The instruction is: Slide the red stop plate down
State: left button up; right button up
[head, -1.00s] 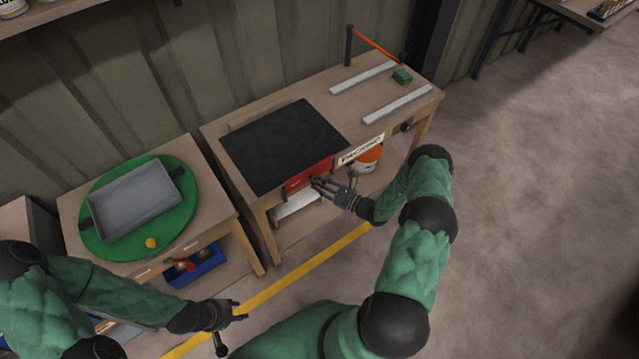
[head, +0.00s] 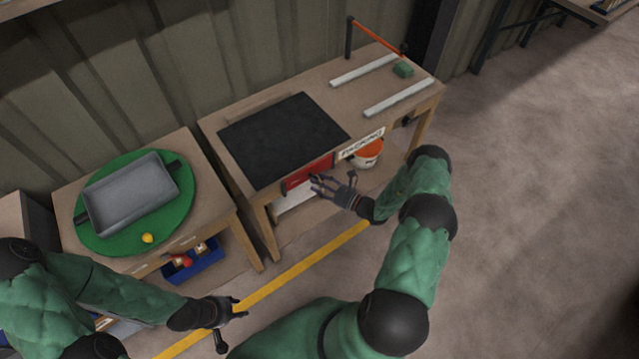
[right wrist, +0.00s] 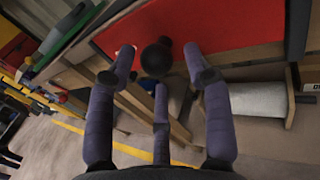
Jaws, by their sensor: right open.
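The red stop plate (head: 309,173) stands at the front edge of the packing bench, below the black mat. In the right wrist view the red plate (right wrist: 240,27) fills the top, with a round black knob (right wrist: 156,58) on its face. My right gripper (head: 318,184) is in front of the plate. Its three fingers (right wrist: 160,75) are spread open around the line of the knob, with visible gaps and nothing held. My left gripper (head: 240,308) is low at the left, away from the bench, with its fingers apart and empty.
The black mat (head: 285,140) covers the bench's left half. Two pale rails (head: 398,99) and a green block (head: 402,69) lie at right. Left, a grey tray (head: 130,195) sits on a green turntable (head: 180,205).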

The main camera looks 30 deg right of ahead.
jog(key=v, duration=1.2)
jog(key=s+a+f+n+g+y, duration=0.1)
jog(key=s+a+n+g+y, duration=0.2)
jog(key=a, duration=0.5)
jog(key=s+a+f+n+g+y, duration=0.1)
jog(key=a+f+n+g+y, duration=0.15)
jog(key=a+g, duration=0.45)
jog(key=s+a+f+n+g+h, duration=0.2)
jog(key=s+a+n+g+h, duration=0.6)
jog(key=s+a+n, duration=0.5)
jog(key=w+r+n, duration=0.1)
jog(key=n, duration=0.2)
jog(key=w+r+n+t+h, duration=0.1)
jog(key=n, duration=0.2)
jog(key=w+a+r+n+t, duration=0.1)
jog(key=n, duration=0.2)
jog(key=shift+w+r+n+h, duration=0.3)
jog(key=shift+w+n+h, duration=0.05)
